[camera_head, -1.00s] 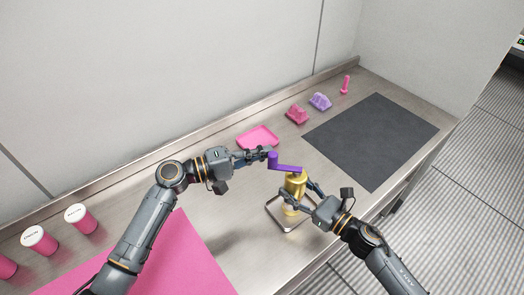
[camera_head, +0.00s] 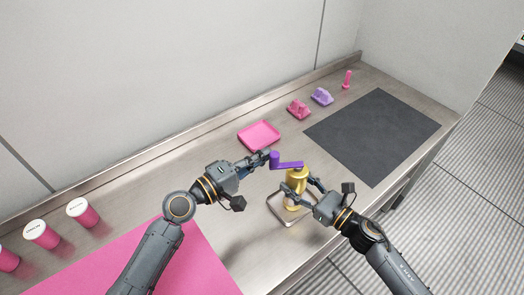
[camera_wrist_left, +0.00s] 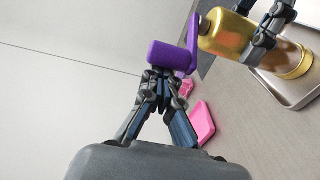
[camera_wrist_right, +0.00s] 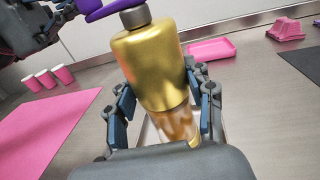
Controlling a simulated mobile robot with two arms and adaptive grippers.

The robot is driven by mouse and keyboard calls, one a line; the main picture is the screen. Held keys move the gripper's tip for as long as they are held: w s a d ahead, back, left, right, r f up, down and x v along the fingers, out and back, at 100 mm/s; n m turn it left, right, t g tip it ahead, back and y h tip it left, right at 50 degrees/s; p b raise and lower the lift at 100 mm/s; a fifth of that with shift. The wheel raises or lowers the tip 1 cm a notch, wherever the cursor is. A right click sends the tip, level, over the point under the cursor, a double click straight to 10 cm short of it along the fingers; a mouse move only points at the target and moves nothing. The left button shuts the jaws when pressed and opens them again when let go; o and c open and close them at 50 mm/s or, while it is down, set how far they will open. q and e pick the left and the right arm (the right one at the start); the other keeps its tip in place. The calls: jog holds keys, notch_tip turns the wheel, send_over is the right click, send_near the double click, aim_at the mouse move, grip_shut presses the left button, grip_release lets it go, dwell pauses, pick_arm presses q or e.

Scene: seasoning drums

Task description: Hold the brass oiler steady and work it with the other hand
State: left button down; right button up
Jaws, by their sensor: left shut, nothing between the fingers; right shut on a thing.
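The brass oiler (camera_head: 297,180) stands upright, with a purple crank (camera_head: 288,164) on top whose upright knob (camera_wrist_left: 168,56) points toward the back wall side. It stands at a small metal tray (camera_head: 279,212); its base is partly hidden by my right gripper. My right gripper (camera_wrist_right: 160,100) is shut around the oiler's body, one finger on each side. My left gripper (camera_head: 266,156) is shut with nothing between its fingers. In the left wrist view its fingertips (camera_wrist_left: 158,78) are right by the knob; I cannot tell whether they touch it.
A pink tray (camera_head: 259,135) lies behind the crank. Pink (camera_head: 298,109) and purple (camera_head: 321,96) blocks and a pink peg-like piece (camera_head: 347,79) stand farther back. A dark mat (camera_head: 372,136) is at right, a pink mat (camera_head: 150,262) at front left, beside several pink drums (camera_head: 83,212).

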pick_arm(q)
jog(key=s+d+n+t+y, duration=0.2)
jog(key=s+d, duration=0.4)
jog(key=s, duration=0.2)
jog(key=shift+s+d, duration=0.3)
jog(key=shift+d, duration=0.1)
pick_arm(e)
jog(key=shift+s+a, duration=0.1)
dwell(0.4)
dwell(0.5)
